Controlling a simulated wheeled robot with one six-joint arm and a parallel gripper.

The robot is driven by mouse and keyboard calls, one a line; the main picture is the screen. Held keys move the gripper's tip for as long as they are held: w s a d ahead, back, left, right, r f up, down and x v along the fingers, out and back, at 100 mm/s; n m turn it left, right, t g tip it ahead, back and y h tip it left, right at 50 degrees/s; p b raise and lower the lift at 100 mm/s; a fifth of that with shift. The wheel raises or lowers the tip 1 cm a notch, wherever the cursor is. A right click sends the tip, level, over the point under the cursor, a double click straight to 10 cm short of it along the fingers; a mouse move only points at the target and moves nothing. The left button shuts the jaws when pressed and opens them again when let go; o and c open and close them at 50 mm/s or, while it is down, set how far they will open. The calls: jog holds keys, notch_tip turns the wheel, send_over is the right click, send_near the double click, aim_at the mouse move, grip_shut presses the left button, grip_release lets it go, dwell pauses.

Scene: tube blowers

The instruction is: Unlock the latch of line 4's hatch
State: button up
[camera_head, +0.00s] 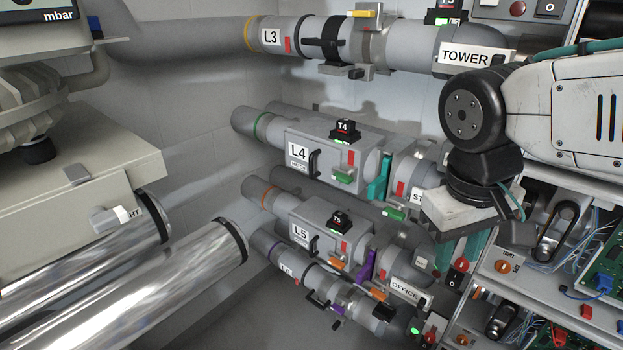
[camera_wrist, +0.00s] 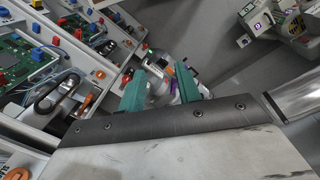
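Line 4's hatch (camera_head: 325,153) is a grey box section of pipe labelled L4, with a black handle on its front. A green latch (camera_head: 343,175) sits at its lower right, below a red mark. The hatch looks closed. My gripper (camera_head: 460,250) is to the right of and lower than the hatch in the head view, well apart from the latch. Its teal fingers point downward, partly hidden by the wrist. In the wrist view my gripper (camera_wrist: 160,86) has its fingers spread, with pipework showing between them. I cannot make out the green latch in the wrist view.
Line L5 (camera_head: 327,222) runs below L4, and L3 (camera_head: 298,36) above. A teal plate (camera_head: 378,183) and a second green lever (camera_head: 393,214) stand right of the hatch. Shelves with circuit boards (camera_head: 606,265) crowd the right. Silver pipes (camera_head: 150,300) lie lower left.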

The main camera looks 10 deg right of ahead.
jog(key=w+d+f+g+h, duration=0.1)
jog(key=w+d+g+h, duration=0.15)
jog(key=w+h, duration=0.35)
jog(key=n+t+h, duration=0.7)
jog(key=t, duration=0.6)
send_near(340, 180)
jog(key=x, duration=0.9)
jog(key=shift+w+d, duration=0.15)
jog(key=shift+w, duration=0.05)
jog(key=shift+c, duration=0.3)
grip_shut()
